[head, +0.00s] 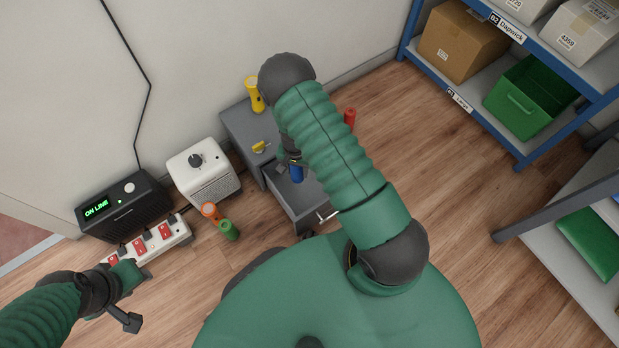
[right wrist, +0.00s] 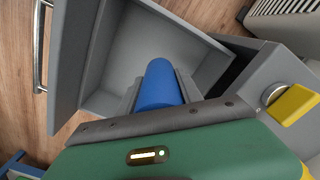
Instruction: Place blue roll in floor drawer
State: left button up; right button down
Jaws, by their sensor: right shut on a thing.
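The blue roll (head: 297,174) is in my right gripper (head: 288,166), over the pulled-out floor drawer (head: 305,212). In the right wrist view the roll (right wrist: 160,84) sits between the fingers of my right gripper (right wrist: 158,98). The grey drawer interior (right wrist: 165,40) behind it looks empty where it shows. My arm hides part of the drawer in the head view. My left gripper (head: 127,318) is at the lower left, away from the drawer; its jaw opening is unclear.
The grey cabinet (head: 238,125) has a yellow key-like knob (head: 259,146) and a yellow flashlight (head: 255,98) on top. A red roll (head: 350,118) stands behind my arm. Orange (head: 210,211) and green rolls (head: 229,231) stand near a white box (head: 203,172). A power strip (head: 150,246) lies left.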

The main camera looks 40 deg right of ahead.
jog(key=shift+s+d+f+b, duration=0.15)
jog(key=shift+s+d+f, duration=0.2)
jog(key=shift+f, duration=0.3)
jog(key=shift+s+d+f+b, duration=0.2)
jog(key=shift+d+f, duration=0.2)
jog(key=shift+f, duration=0.2)
notch_tip(320, 180, down, 9)
jog(key=b, duration=0.6)
jog(key=shift+a+f, duration=0.1)
jog(key=shift+f, duration=0.1)
jog(key=shift+r, duration=0.15)
jog(key=c, duration=0.8)
grip_release()
